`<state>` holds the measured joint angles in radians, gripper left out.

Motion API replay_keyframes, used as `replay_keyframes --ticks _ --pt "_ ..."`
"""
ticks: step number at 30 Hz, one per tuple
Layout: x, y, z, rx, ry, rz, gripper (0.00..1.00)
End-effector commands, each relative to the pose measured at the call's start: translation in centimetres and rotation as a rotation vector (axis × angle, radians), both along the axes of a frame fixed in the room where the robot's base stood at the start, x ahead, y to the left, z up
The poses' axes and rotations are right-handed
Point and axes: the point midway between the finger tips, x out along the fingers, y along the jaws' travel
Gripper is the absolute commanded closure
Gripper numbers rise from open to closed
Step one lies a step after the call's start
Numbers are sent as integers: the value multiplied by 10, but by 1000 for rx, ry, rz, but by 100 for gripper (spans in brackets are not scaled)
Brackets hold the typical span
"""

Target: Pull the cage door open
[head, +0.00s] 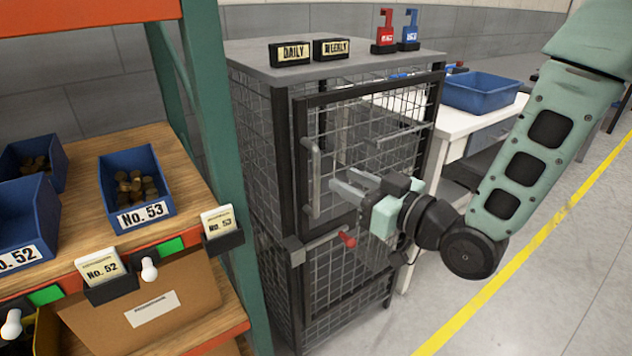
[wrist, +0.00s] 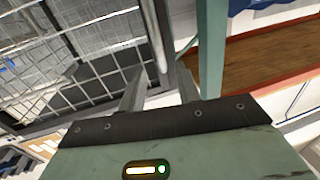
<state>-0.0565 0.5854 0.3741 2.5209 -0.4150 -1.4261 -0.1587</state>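The cage door (head: 372,135) is a black-framed wire mesh panel on the front of the upper cage. It looks shut or nearly so; I cannot tell if there is a small gap. Its grey vertical bar handle (head: 314,180) is on the door's left side. My gripper (head: 341,179) is open and empty, just right of the handle in the head view, fingers pointing towards it. In the wrist view the handle (wrist: 157,45) stands ahead of and between my spread fingers (wrist: 160,88), apart from them.
A small red knob (head: 348,238) sits below the door. A shelf rack (head: 215,130) with blue bins is close on the left. A white table (head: 460,120) is behind right. Floor at front right is clear.

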Motion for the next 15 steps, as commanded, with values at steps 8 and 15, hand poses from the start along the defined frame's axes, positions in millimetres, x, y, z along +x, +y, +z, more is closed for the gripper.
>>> replay_keyframes --ticks 8,15 --pt "40 41 1 1 0 1 67" --pt "58 59 0 0 0 2 67"
